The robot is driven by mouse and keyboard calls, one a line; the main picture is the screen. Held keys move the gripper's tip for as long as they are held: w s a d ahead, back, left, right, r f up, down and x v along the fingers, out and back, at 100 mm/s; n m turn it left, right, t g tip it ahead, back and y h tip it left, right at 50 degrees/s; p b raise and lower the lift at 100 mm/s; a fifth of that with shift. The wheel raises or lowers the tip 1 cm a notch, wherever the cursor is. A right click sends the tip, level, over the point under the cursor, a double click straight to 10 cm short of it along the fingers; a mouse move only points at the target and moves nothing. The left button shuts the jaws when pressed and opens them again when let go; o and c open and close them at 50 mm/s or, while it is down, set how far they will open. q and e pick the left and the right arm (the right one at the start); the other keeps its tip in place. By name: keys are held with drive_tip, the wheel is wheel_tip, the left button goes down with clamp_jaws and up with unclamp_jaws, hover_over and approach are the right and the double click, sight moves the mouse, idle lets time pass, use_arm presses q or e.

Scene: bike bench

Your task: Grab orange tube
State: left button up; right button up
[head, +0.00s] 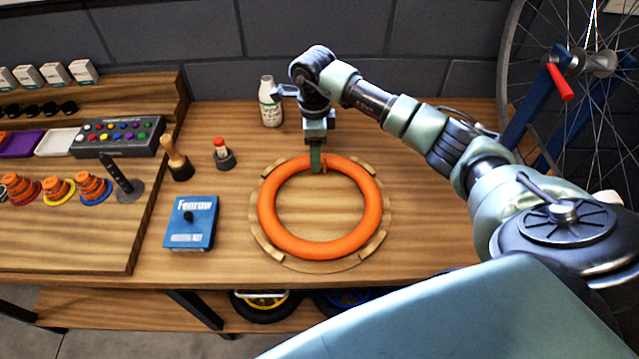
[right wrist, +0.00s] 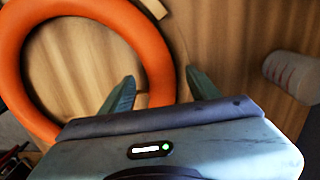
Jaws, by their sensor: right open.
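The orange tube (head: 268,222) is a ring lying flat in a round wooden holder (head: 262,246) on the bench. It also shows in the right wrist view (right wrist: 22,75). My right gripper (head: 317,165) reaches down at the tube's far side. In the right wrist view it is open (right wrist: 160,85), one finger inside the ring and the other outside, with the tube's side running between them. Whether the fingers touch the tube cannot be told. My left gripper is out of view.
A white bottle (head: 270,102) stands behind. A bike wheel (head: 600,62) in a stand is at the right.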

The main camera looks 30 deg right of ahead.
drive_tip(key=shift+f, duration=1.15)
clamp_jaws()
